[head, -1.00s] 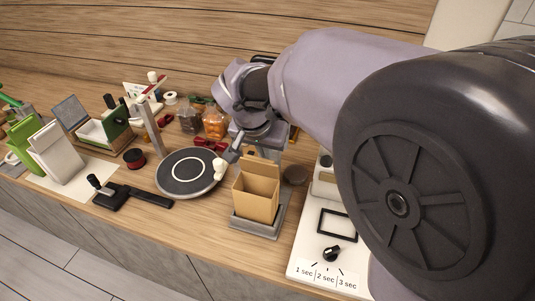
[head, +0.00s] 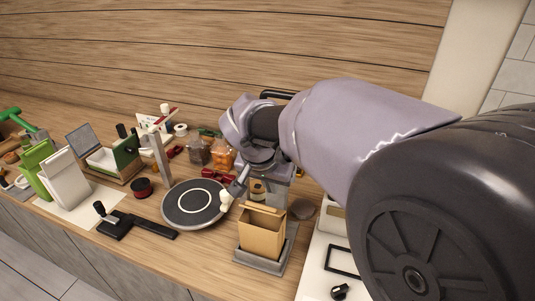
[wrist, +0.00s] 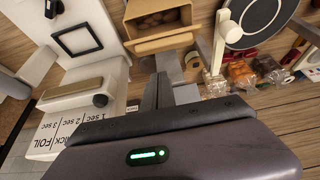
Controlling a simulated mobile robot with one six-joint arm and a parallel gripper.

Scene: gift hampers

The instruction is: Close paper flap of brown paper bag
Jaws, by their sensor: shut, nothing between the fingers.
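The brown paper bag (head: 261,238) stands upright on a grey base at the front of the counter. Its paper flap (head: 266,209) is at the back of the top edge and looks tilted over the mouth. In the wrist view the bag (wrist: 148,27) is still open, with round brown items inside, and the flap (wrist: 162,42) is a strip along its near edge. My gripper (wrist: 170,64) is shut and empty, its fingertips just beside the flap; whether they touch it I cannot tell. In the head view my arm hides much of the gripper.
A round turntable (head: 195,204) with a white-tipped post stands left of the bag. A white sealing machine (wrist: 80,50) is on the bag's other side. Clear packs (head: 222,155) and a red bow (head: 217,175) lie behind.

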